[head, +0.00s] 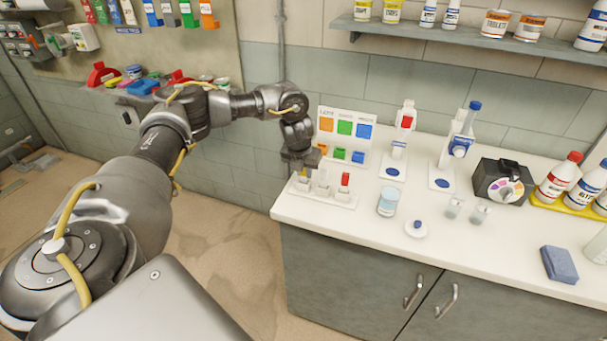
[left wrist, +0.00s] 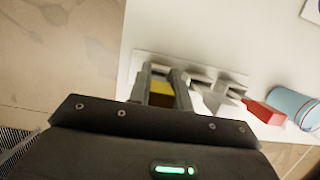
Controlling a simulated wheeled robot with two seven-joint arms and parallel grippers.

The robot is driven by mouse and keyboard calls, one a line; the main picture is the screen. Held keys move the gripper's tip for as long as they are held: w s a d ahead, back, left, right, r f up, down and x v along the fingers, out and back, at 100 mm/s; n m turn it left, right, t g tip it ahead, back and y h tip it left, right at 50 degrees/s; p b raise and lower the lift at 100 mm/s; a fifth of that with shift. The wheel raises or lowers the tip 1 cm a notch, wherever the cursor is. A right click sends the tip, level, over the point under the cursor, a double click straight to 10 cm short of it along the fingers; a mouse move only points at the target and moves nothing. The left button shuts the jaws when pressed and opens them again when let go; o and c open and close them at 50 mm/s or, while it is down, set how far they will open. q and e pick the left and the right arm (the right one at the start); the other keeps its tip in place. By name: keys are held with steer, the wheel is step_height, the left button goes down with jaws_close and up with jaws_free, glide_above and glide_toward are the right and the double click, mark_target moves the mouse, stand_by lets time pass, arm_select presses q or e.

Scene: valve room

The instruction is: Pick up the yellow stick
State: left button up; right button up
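The yellow stick (left wrist: 161,90) shows between the two fingers of my left gripper (left wrist: 163,86) in the left wrist view. It fills the gap from finger to finger, so the gripper looks shut on it. In the head view my left gripper (head: 301,163) points down over the left end of the white rack (head: 325,196) on the counter, and its fingers hide most of the stick. Whether the stick still sits in its slot is hidden. A red stick (head: 345,179) stands at the rack's right end, and it also shows in the left wrist view (left wrist: 264,112). My right gripper is not in view.
A white panel with coloured squares (head: 344,129) stands close behind the rack. A pale blue jar (head: 388,201) stands to the right of it, with small cups, dispensers and a dial box (head: 502,182) farther right. The counter's left edge is close to the rack. The front strip is mostly clear.

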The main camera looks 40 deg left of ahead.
arm_select(q)
jaws_close()
steer(key=shift+r, duration=0.15)
steer(key=shift+r+b, duration=0.6)
steer(key=shift+b, duration=0.05)
steer(key=v, duration=0.2)
steer(key=shift+d+r+b, duration=0.15)
steer(key=shift+r+b, duration=0.25)
steer(key=s+d+r+p, duration=0.1)
steer(key=s+d+r, duration=0.4)
steer(key=s+r, duration=0.4)
steer(key=s, duration=0.3)
steer(key=shift+s+p, duration=0.2)
steer(key=shift+p, duration=0.15)
